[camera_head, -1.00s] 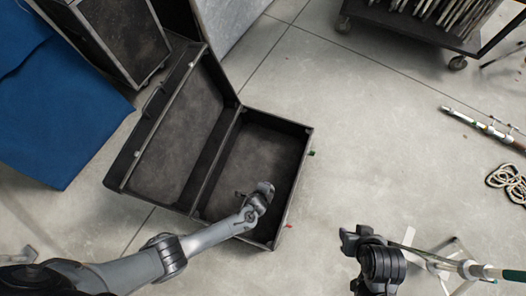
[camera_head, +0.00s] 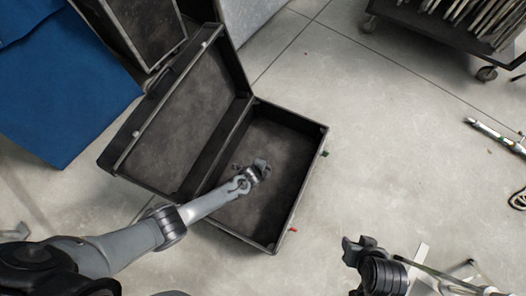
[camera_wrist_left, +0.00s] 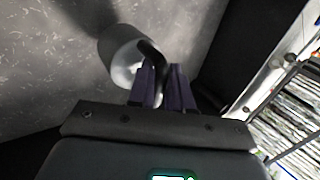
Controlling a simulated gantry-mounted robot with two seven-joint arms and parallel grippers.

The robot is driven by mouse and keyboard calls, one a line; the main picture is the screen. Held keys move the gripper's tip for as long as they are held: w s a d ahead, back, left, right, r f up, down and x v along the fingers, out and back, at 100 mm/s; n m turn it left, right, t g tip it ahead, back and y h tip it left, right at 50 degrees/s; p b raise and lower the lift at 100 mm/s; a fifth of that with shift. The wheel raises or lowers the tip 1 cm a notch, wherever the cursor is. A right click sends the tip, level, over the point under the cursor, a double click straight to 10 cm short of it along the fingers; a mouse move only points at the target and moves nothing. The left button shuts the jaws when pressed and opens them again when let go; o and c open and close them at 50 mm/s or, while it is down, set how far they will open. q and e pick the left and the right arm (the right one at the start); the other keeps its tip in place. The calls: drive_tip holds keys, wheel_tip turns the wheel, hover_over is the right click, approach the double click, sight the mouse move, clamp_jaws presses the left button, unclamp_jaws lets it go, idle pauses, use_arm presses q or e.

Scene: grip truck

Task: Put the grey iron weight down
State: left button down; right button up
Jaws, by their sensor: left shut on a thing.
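The grey iron weight (camera_wrist_left: 122,66) shows in the left wrist view as a pale round body with a dark curved handle. My left gripper (camera_wrist_left: 163,85) is shut on that handle, between its two purple fingers. In the head view my left gripper (camera_head: 260,168) is over the bottom half of the open black case (camera_head: 310,170). The weight cannot be made out clearly there, and I cannot tell whether it touches the case floor. My right gripper (camera_head: 352,250) is at the lower right, over the concrete; its finger opening is unclear.
The case lid (camera_head: 170,115) stands open at the left. A blue cloth (camera_head: 70,90) and a dark case (camera_head: 135,25) lie beyond it. A wheeled rack (camera_head: 440,30) is at the upper right. A light stand (camera_head: 420,265) is near my right gripper.

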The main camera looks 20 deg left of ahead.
use_arm(q)
drive_tip(key=shift+w+d+f+b, duration=0.15)
drive_tip(key=shift+f+b, duration=1.65)
drive_tip(key=shift+f, duration=0.05)
drive_tip(key=c, duration=1)
unclamp_jaws()
drive_tip(key=shift+f, duration=0.2)
drive_tip(key=shift+c, duration=0.2)
